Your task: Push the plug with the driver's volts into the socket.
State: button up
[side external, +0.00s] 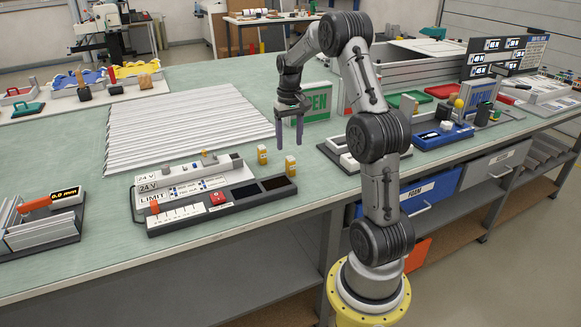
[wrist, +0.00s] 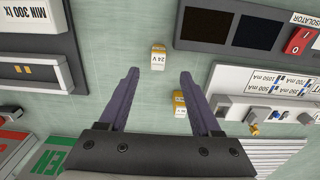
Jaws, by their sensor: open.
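Two small yellow-and-white plugs stand on the green bench right of the driver board (side external: 160,228). The front plug (side external: 290,166) appears to be the one reading 24 V in the wrist view (wrist: 158,58), just beyond my fingertips. My gripper (side external: 289,140) is open and empty above the bench near the plugs. I cannot make out the socket clearly.
The board also has a red switch (side external: 218,198) and dark panels (side external: 277,183). A ribbed white sheet stack (side external: 185,125) lies behind it. A green OPEN sign (side external: 316,103) stands behind my gripper. A grey-framed unit (wrist: 35,70) fills the wrist view's left. Bare bench surrounds the plugs.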

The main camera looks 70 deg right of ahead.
aim_at(290, 157)
jog(key=f, duration=0.8)
jog(key=shift+d+f, duration=0.2)
jog(key=shift+d, duration=0.05)
grip_shut()
